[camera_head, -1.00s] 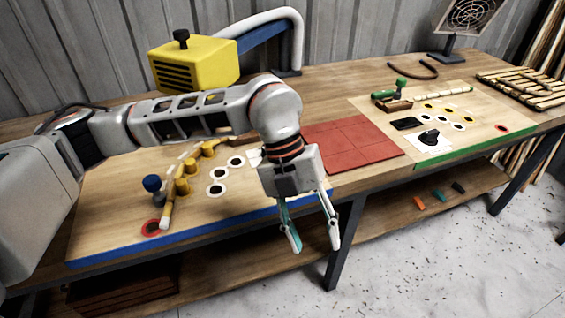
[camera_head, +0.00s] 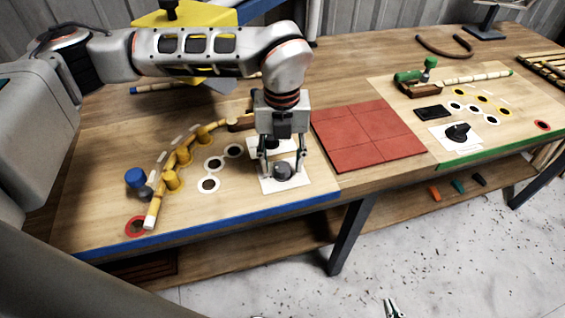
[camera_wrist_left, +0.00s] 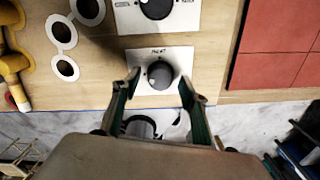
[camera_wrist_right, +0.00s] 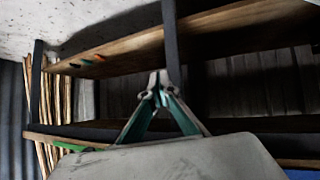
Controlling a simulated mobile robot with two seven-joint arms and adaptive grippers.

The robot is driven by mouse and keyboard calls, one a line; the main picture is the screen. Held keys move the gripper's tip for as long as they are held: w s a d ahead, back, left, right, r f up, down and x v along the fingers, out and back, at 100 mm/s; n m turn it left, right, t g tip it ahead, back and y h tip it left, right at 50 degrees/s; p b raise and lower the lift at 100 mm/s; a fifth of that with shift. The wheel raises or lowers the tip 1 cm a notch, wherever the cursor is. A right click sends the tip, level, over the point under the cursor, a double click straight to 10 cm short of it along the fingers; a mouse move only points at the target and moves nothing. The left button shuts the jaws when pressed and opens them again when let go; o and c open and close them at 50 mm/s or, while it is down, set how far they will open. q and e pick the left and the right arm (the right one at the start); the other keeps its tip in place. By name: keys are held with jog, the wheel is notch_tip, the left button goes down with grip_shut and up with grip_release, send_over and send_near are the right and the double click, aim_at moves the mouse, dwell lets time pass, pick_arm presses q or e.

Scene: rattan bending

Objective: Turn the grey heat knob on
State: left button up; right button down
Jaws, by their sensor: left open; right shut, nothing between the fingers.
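The grey heat knob (camera_head: 282,172) sits on a white plate (camera_head: 297,184) near the front right of the blue-edged board. In the left wrist view the knob (camera_wrist_left: 160,74) lies between the fingertips, on a plate with small lettering (camera_wrist_left: 180,54). My left gripper (camera_head: 284,160) points down over the knob with its fingers open, one on each side. I cannot tell whether the fingers touch it. My right gripper (camera_wrist_right: 158,84) is shut and empty in the right wrist view. Only its tip (camera_head: 391,307) shows at the bottom of the head view, away from the knob.
A second, dark knob (camera_wrist_left: 157,6) is just behind the heat knob. A rattan pole (camera_head: 156,205) curves along yellow pegs (camera_head: 172,180) to the left. Red tiles (camera_head: 365,138) lie to the right. Another board holds a black knob (camera_head: 457,133).

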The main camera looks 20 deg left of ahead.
pick_arm(q)
jog(key=shift+f, duration=0.75)
jog(key=c, duration=1.1)
pick_arm(e)
jog(key=shift+w+r, duration=0.35)
